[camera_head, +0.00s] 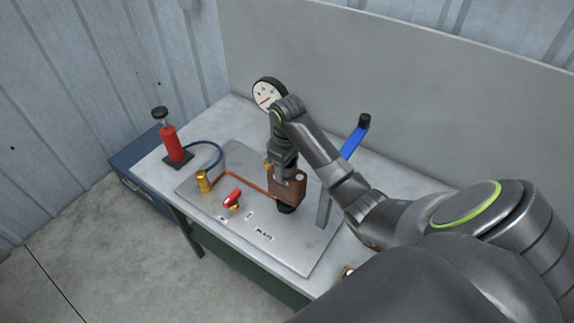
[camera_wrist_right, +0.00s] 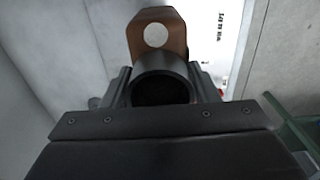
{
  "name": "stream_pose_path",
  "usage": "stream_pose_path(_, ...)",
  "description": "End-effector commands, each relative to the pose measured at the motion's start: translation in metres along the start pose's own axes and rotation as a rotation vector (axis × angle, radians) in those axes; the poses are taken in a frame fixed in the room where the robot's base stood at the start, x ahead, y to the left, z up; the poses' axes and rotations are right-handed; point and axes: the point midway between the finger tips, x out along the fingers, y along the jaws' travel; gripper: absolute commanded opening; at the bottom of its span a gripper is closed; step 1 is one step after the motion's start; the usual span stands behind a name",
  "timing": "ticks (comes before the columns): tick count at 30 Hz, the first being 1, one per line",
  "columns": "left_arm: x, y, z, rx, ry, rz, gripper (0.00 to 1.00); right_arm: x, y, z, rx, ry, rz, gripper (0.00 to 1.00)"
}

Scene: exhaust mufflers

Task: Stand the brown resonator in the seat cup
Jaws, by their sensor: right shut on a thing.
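The brown resonator (camera_head: 288,188) is a brown block with a pale round spot, over the metal plate on the bench. My right gripper (camera_head: 286,170) comes down on it from above and is shut on it. In the right wrist view the resonator's brown end (camera_wrist_right: 157,20) stands out beyond the jaws, and a dark round tube mouth (camera_wrist_right: 160,88) lies between them. A dark round piece (camera_head: 286,209) shows right under the resonator; I cannot tell whether it is the seat cup or the resonator's lower end. My left gripper is not in view.
The metal plate (camera_head: 285,250) carries a copper pipe (camera_head: 248,184), a brass fitting (camera_head: 204,181) and a red valve (camera_head: 232,198). A red pump (camera_head: 170,142) stands left. A round gauge (camera_head: 267,94) is behind my arm; a blue lever (camera_head: 354,141) and grey post (camera_head: 323,209) stand right.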

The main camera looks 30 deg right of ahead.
Motion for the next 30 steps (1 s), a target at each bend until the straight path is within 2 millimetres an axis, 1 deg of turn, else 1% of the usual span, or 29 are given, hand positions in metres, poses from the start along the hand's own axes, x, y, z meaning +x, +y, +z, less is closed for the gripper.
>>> stream_pose_path(25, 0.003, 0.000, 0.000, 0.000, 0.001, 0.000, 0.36, 0.015, 0.000, -0.001, -0.001, 0.002, 0.001, 0.34)
stream_pose_path(30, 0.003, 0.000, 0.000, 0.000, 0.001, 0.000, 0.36, 0.014, 0.000, -0.001, -0.001, 0.003, 0.001, 0.34)
